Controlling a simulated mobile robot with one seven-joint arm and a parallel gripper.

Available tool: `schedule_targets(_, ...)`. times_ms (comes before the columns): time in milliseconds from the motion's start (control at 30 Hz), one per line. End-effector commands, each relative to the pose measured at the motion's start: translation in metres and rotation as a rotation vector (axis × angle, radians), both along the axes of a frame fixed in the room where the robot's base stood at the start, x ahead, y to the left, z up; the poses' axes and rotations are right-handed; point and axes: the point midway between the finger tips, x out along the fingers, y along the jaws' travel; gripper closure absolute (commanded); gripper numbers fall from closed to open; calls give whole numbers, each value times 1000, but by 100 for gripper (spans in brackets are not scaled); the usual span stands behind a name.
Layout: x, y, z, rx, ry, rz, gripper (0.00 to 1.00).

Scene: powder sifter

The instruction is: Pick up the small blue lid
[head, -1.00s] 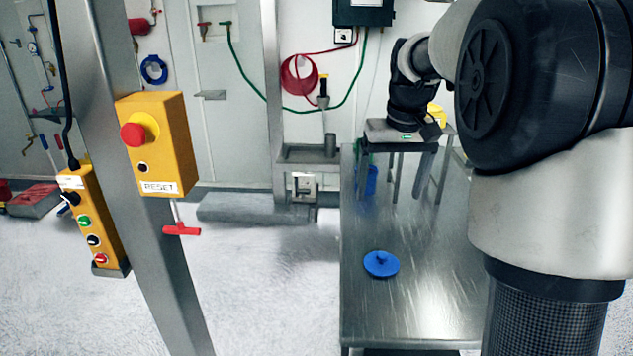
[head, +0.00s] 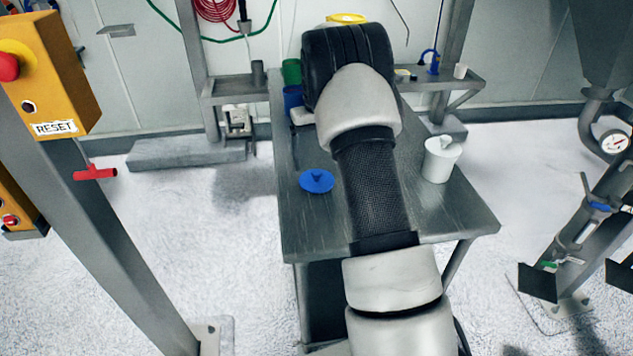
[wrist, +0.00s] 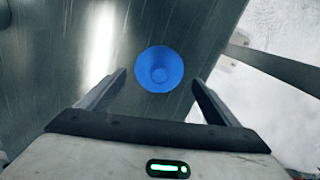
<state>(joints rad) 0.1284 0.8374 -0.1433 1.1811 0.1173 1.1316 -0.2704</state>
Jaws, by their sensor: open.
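The small blue lid (head: 317,181) is a round disc with a raised knob, lying on the metal table (head: 450,215) left of my arm in the head view. In the wrist view the lid (wrist: 159,69) is seen from above, knob up, just beyond the fingertips and centred between them. My gripper (wrist: 158,80) is open and empty, with one finger on each side of the lid's line. The gap between fingers and lid cannot be judged exactly.
Green (head: 291,72) and blue (head: 293,98) cups are at the table's back left. A steel post with a yellow reset box (head: 45,75) stands at left. The table around the lid is clear.

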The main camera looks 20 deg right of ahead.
Motion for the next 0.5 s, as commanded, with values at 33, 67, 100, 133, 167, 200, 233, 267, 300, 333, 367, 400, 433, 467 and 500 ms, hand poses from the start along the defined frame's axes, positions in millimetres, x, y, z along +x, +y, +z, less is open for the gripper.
schedule_targets(33, 0, 0, -9, 0, 2, 0, 15)
schedule_targets(67, 0, 0, -12, 0, 2, 0, 15)
schedule_targets(100, 0, 0, -15, 0, 2, 0, 15)
schedule_targets(133, 0, 0, -17, 0, 0, 0, 15)
schedule_targets(167, 0, 0, -19, -1, -1, 0, 15)
schedule_targets(200, 0, 0, -20, -1, -1, 0, 15)
schedule_targets(233, 0, 0, -21, -1, -1, 1, 15)
schedule_targets(267, 0, 0, -23, -1, -1, 1, 15)
schedule_targets(300, 0, 0, -25, 0, 0, 1, 15)
schedule_targets(333, 0, 0, -27, 0, 1, 1, 15)
schedule_targets(367, 0, 0, -30, 0, 1, 1, 15)
schedule_targets(400, 0, 0, -35, 0, 2, 1, 15)
schedule_targets(433, 0, 0, -39, 0, 2, 1, 15)
schedule_targets(467, 0, 0, -44, 1, 2, 1, 15)
schedule_targets(500, 0, 0, -50, 1, 3, 1, 15)
